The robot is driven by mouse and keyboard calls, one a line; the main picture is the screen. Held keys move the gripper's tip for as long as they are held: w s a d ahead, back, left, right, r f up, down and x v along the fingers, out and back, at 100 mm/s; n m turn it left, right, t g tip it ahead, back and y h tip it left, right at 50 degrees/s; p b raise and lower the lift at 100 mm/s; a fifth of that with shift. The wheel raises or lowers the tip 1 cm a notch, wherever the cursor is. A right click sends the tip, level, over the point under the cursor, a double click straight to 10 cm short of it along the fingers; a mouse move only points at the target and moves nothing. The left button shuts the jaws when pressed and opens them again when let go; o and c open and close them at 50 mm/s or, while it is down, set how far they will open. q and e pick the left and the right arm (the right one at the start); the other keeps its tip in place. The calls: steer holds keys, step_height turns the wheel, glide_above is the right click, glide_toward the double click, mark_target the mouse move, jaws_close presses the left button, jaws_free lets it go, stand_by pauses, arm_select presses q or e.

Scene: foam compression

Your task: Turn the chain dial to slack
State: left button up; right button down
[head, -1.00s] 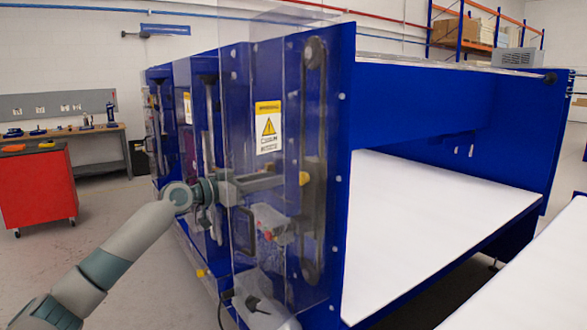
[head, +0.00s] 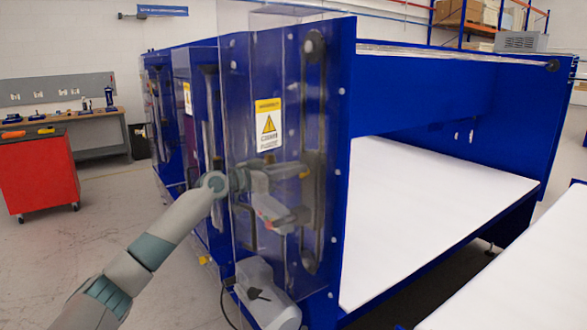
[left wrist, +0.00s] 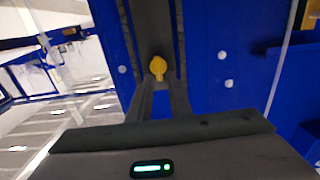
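The small yellow dial (left wrist: 158,67) sits on a dark vertical strip of the blue machine in the left wrist view, its narrow end up. In the head view the yellow dial (head: 304,174) shows at the end of my left gripper (head: 288,172), partly hidden. In the left wrist view the two fingers of my left gripper (left wrist: 160,84) run up to the dial with a narrow gap between them. Their tips are at its lower part. I cannot tell whether they grip it. My right gripper is not in view.
The blue machine (head: 400,92) has clear guard panels around the dial, with a warning label (head: 268,124) above. A white bed (head: 430,215) extends right. A red cart (head: 38,175) and open floor are at left.

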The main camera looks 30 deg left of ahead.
arm_select(q)
jaws_close()
steer(key=shift+n, duration=0.3)
steer(key=shift+w+a+f+n+p, duration=0.15)
steer(key=shift+a+n, duration=0.1)
steer(key=shift+n, duration=1.65)
steer(key=shift+w+a+f+n+p, duration=0.15)
steer(key=shift+a+n, duration=0.1)
steer(key=shift+n, duration=1.65)
steer(key=shift+a+f+n+p, duration=0.15)
steer(key=shift+a+n, duration=0.1)
steer(key=shift+n, duration=1.65)
